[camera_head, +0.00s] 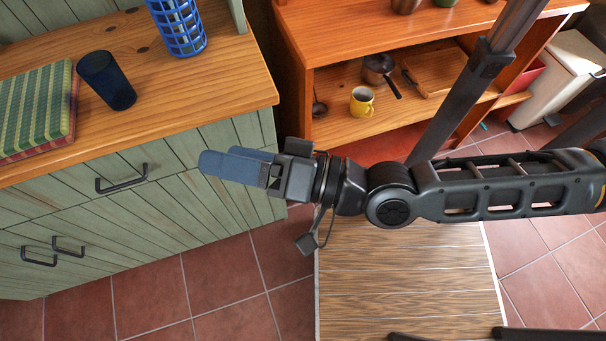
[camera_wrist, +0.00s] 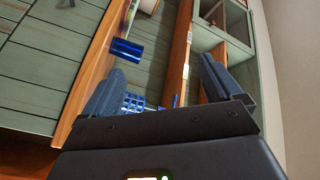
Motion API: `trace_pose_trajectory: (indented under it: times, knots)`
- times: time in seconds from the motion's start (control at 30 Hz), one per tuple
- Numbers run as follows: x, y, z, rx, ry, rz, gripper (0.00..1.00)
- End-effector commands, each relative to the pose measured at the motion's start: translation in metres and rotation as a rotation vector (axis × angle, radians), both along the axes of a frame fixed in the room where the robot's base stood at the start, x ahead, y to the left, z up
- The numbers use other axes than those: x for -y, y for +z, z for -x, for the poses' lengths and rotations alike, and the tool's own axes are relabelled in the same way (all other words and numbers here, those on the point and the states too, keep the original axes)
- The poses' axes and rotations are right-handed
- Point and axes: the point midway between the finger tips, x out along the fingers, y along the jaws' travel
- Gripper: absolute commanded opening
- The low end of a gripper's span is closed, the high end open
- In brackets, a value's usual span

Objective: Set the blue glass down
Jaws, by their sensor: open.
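The blue glass (camera_head: 106,80) is a dark blue tumbler standing upright on the wooden counter top (camera_head: 160,85) at the left. It also shows in the wrist view (camera_wrist: 126,49), beyond my fingers and apart from them. My gripper (camera_head: 235,166) is open and empty, in front of the green cabinet doors and to the right of the glass. Its two blue fingers also show in the wrist view (camera_wrist: 160,88), spread apart with nothing between them touching.
A blue lattice holder (camera_head: 180,28) stands on the counter behind the glass. Folded green checked cloths (camera_head: 38,108) lie left of the glass. An orange wooden shelf (camera_head: 340,115) with a yellow mug (camera_head: 361,100) and pan (camera_head: 378,68) stands to the right. Counter between glass and right edge is clear.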

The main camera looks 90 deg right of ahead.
Motion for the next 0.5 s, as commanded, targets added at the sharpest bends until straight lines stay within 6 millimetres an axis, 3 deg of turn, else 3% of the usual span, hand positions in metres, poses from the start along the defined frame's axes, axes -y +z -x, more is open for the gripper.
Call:
trace_pose_trajectory:
  times: [0.1,0.23,0.33,0.5]
  knots:
    - [-0.016,-0.003,0.038,-0.181,0.103,0.357,0.92]
    - [-0.025,-0.005,0.067,-0.315,0.206,0.673,0.92]
    - [-0.028,-0.005,0.081,-0.375,0.258,0.828,0.92]
    - [-0.029,-0.006,0.089,-0.408,0.293,0.925,0.92]
